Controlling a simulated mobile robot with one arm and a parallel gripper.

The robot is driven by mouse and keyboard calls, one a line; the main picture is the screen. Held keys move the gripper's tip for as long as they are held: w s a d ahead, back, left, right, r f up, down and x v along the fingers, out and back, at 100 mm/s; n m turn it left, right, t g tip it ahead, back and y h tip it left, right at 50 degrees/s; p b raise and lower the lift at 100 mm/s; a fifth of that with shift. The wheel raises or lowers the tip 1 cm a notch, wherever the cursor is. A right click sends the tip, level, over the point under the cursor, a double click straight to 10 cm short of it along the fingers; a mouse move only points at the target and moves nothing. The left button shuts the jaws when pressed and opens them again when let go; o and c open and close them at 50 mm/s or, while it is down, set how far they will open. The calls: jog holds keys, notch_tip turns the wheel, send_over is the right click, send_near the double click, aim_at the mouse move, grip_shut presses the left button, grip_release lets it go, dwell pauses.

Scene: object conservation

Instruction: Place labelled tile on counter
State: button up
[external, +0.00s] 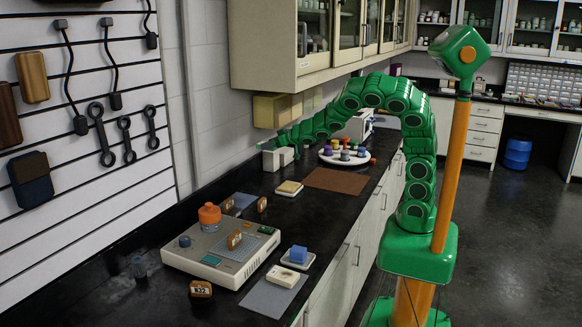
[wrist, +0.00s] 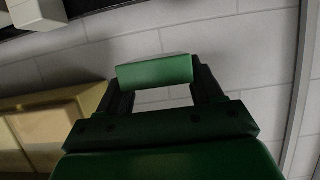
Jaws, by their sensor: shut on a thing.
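My gripper (wrist: 155,88) is shut on a small pale block (wrist: 155,72) whose near face looks green; I see no label on it, and cannot tell if it is the labelled tile. In the external view my green arm arches over the counter (external: 110,292), its end near the wall by a white box (external: 278,158); the fingertips are too small to make out there.
The grey device (external: 190,258) carries an orange knob-topped item (external: 209,214). A blue block on a white dish (external: 298,258) and a grey mat (external: 260,300) lie to its right. A brown mat (external: 335,180) is bare. A round white tray (external: 328,156) holds several small coloured items. Cabinets (external: 290,70) overhang the counter.

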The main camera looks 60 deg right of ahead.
jog(key=shift+w+a, duration=0.2)
jog(key=shift+a, duration=0.7)
jog(key=s+a+f, duration=0.1)
jog(key=s+a, duration=0.2)
jog(key=a, duration=1.5)
jog(key=s+a+f, duration=0.1)
jog(key=s+a, duration=0.1)
jog(key=a, duration=1.6)
send_over(271, 302)
notch_tip(271, 302, down, 9)
jog(key=shift+r, duration=0.15)
jog(key=shift+f, duration=4.8)
jog(key=shift+f, duration=0.1)
